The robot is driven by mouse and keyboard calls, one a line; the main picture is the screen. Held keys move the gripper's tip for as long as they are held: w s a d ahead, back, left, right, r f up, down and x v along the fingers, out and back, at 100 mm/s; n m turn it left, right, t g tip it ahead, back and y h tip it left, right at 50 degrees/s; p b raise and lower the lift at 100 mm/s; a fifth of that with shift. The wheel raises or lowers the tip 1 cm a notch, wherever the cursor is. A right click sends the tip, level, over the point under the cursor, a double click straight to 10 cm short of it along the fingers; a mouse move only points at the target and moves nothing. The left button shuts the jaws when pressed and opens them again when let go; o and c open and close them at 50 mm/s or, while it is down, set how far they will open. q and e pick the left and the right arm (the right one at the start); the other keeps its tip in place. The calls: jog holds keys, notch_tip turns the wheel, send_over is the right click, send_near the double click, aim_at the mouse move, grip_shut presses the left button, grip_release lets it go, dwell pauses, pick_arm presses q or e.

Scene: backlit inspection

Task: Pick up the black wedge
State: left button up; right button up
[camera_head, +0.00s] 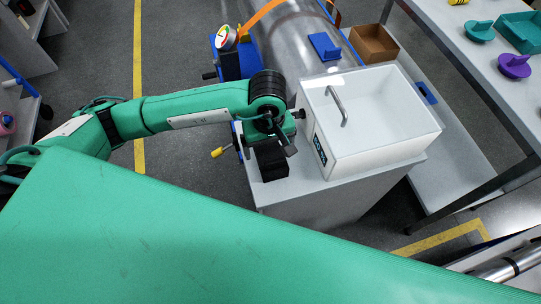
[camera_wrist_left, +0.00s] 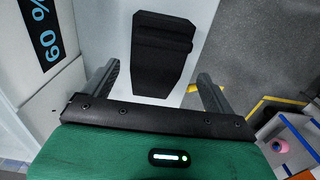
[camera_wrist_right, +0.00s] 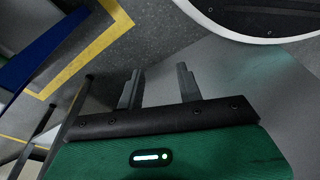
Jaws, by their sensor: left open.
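The black wedge (camera_head: 272,165) lies on the light cabinet top beside the white open box, near the cabinet's left edge. In the left wrist view the wedge (camera_wrist_left: 160,60) lies ahead of my left gripper (camera_wrist_left: 158,72), in line with the gap between its fingers. The left gripper (camera_head: 268,135) is open and not closed on the wedge; in the head view the wrist hides part of the wedge's surroundings. My right gripper (camera_wrist_right: 160,70) shows only in its own wrist view, with its fingers apart and nothing between them.
The white box (camera_head: 385,150) with a metal handle (camera_head: 337,105) stands right of the wedge. Behind are a clear cylinder (camera_head: 295,45), a blue block (camera_head: 324,46) and a gauge (camera_head: 227,38). A brown bin (camera_head: 373,44) stands behind the box. A shelf on the right holds coloured parts.

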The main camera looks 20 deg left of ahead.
aim_at(271, 153)
pick_arm(q)
jog(key=f, duration=0.5)
jog(key=shift+w+d+p, duration=0.1)
jog(key=shift+d+p, duration=0.1)
jog(key=shift+p, duration=0.1)
pick_arm(e)
jog(key=shift+s+d+f, duration=0.15)
jog(key=shift+s+f, duration=0.15)
jog(key=shift+f, duration=0.25)
jog(key=shift+s+d+f, duration=0.1)
jog(key=shift+s+f, duration=0.15)
jog(key=shift+f, duration=0.25)
pick_arm(q)
jog(key=shift+c, duration=0.4)
jog(key=c, duration=1.1)
jog(key=shift+r, duration=0.1)
jog(key=shift+c, duration=0.4)
jog(key=shift+r, duration=0.15)
